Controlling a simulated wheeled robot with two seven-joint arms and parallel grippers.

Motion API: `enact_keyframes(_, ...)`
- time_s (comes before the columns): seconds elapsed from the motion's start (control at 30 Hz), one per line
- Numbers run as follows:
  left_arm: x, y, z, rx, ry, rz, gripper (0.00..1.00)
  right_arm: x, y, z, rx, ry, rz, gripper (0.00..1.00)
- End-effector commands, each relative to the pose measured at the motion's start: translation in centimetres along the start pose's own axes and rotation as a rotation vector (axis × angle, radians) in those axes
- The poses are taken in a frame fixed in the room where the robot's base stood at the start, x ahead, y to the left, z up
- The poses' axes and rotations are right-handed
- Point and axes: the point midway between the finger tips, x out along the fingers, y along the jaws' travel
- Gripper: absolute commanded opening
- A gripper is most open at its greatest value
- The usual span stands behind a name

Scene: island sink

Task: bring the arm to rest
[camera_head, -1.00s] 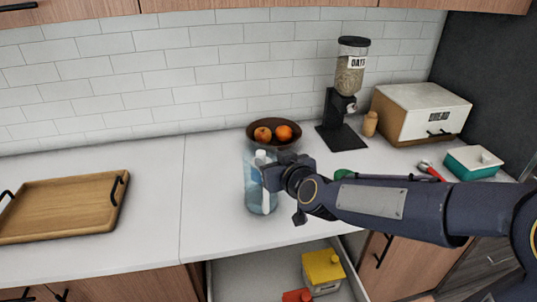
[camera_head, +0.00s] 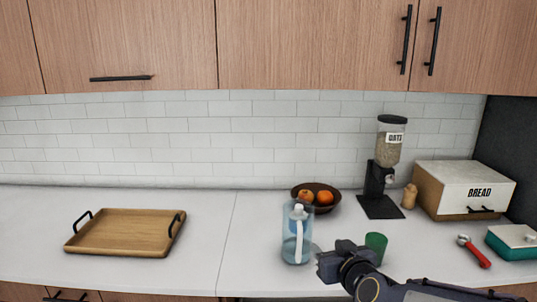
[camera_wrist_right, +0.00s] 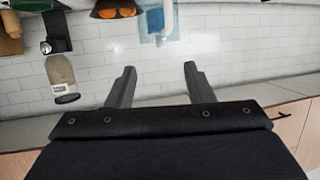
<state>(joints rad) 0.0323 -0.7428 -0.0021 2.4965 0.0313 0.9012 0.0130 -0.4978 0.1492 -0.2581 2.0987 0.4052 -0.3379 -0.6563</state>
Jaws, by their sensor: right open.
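My right gripper (camera_wrist_right: 155,85) is open in the right wrist view, with nothing between its two fingers. The pitcher stands upright on the counter. It also shows in the right wrist view (camera_wrist_right: 157,28), ahead of the fingers and apart from them. My right arm comes in from the lower right. My left gripper is not in view.
A wooden tray (camera_head: 120,234) lies at left. A fruit bowl (camera_head: 330,205), oats dispenser (camera_head: 381,180) and bread box (camera_head: 440,198) stand along the back. A green cup (camera_head: 377,245) is beside my gripper; a red-handled tool (camera_head: 475,252) and teal container (camera_head: 508,244) are at right. Counter between tray and pitcher is clear.

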Motion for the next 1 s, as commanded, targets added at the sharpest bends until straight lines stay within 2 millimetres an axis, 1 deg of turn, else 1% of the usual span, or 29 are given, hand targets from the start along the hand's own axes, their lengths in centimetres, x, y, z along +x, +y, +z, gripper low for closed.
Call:
enact_keyframes(0.27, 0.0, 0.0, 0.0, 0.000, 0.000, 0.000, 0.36, -2.5, 0.6, 0.9, 0.074, -0.059, -0.052, 0.48)
enact_keyframes(0.37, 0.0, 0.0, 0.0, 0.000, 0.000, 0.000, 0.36, -3.7, 0.8, 1.5, 0.105, -0.088, -0.076, 0.48)
enact_keyframes(0.47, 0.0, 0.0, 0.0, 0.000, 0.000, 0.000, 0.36, -5.4, 1.1, 2.2, 0.145, -0.128, -0.102, 0.48)
enact_keyframes(0.57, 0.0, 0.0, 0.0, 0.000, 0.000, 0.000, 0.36, -7.6, 1.2, 3.3, 0.191, -0.181, -0.131, 0.48)
enact_keyframes(0.67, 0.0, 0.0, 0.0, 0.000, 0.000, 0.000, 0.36, -10.4, 1.3, 4.8, 0.239, -0.248, -0.157, 0.48)
enact_keyframes(0.77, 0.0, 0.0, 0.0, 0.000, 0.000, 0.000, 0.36, -13.8, 1.4, 6.8, 0.292, -0.333, -0.172, 0.48)
enact_keyframes(0.8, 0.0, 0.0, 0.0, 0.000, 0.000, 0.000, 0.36, -15.5, 1.3, 8.0, 0.316, -0.378, -0.173, 0.48)
enact_keyframes(0.87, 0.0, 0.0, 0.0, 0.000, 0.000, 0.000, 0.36, -18.1, 1.3, 9.8, 0.351, -0.450, -0.164, 0.48)
enact_keyframes(0.9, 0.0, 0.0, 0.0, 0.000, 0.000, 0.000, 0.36, -19.9, 1.1, 11.2, 0.375, -0.503, -0.152, 0.48)
enact_keyframes(1.0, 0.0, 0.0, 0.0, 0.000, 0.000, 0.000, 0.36, -23.5, 0.9, 14.3, 0.422, -0.619, -0.109, 0.48)
